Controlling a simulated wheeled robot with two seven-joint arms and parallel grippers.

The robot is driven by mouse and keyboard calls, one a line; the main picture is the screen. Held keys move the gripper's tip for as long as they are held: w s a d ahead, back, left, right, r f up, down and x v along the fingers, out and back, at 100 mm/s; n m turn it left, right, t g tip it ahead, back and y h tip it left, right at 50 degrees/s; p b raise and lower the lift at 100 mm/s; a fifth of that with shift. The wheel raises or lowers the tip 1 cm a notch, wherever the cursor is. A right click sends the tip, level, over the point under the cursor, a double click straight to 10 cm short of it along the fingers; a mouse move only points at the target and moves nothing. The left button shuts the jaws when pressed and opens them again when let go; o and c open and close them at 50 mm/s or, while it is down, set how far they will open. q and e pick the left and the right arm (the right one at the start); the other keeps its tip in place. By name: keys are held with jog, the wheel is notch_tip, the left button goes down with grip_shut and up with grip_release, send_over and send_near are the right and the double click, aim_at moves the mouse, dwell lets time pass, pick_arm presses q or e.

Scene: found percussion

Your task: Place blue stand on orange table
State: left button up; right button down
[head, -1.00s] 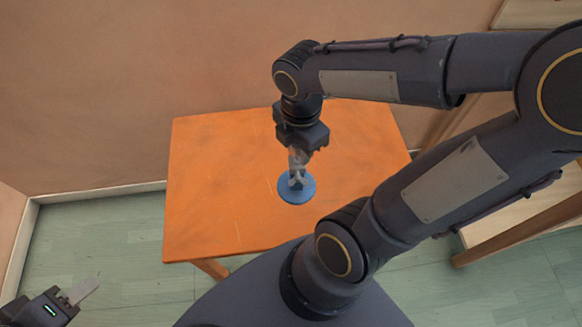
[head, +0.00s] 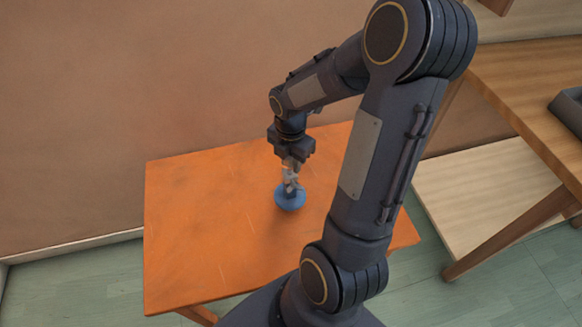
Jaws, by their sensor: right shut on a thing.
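The blue stand (head: 290,200) shows in the head view as a round blue disc below my right gripper. My right gripper (head: 291,178) points down and is shut on the stand's upper part, which the fingers partly hide. The stand is over the middle of the orange table (head: 195,235). I cannot tell whether its base touches the tabletop or hangs just above it. My left gripper is out of view.
A wooden table (head: 510,90) with a grey tray (head: 570,108) stands at the right, with a pale low shelf (head: 480,190) beside it. A wall runs behind the orange table. The left part of the orange tabletop is bare.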

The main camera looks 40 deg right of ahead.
notch_tip(320, 180, down, 4)
jog(key=shift+w+d+r, duration=0.1)
jog(key=shift+d+r, duration=0.05)
jog(key=shift+r, duration=0.1)
jog(key=c, duration=1.1)
grip_release()
jog(key=shift+r, duration=0.1)
